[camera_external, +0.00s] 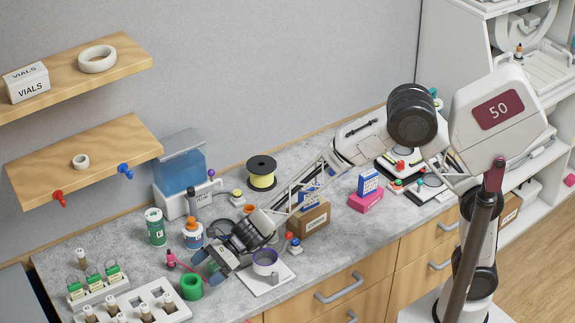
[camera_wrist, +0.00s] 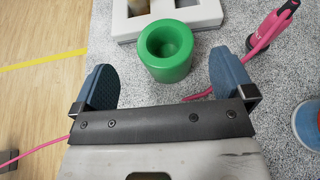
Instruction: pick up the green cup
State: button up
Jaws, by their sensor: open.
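The green cup (camera_external: 191,287) stands upright on the grey speckled counter near its front edge, beside the white vial holder. In the wrist view the green cup (camera_wrist: 166,50) is upright with its round opening visible, just beyond the fingertips and between their lines. My gripper (camera_external: 208,274) is open and empty, slightly above and to the right of the cup in the external view. In the wrist view my gripper (camera_wrist: 162,80) shows its two blue finger pads wide apart, with nothing between them. I cannot tell the exact height gap to the cup.
A white holder (camera_external: 175,317) with vials is close beside the cup. A pink tool (camera_external: 171,259) with a pink cable lies near the gripper.

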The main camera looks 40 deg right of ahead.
aim_at(193, 278)
jog(key=shift+a, duration=0.1)
jog(key=shift+w+x, duration=0.1)
jog(key=shift+x, duration=1.15)
jog(key=shift+w+x, duration=0.15)
jog(key=shift+x, duration=1.1)
jog(key=c, duration=1.1)
jog(key=shift+r, duration=0.15)
jog(key=shift+r, duration=4.8)
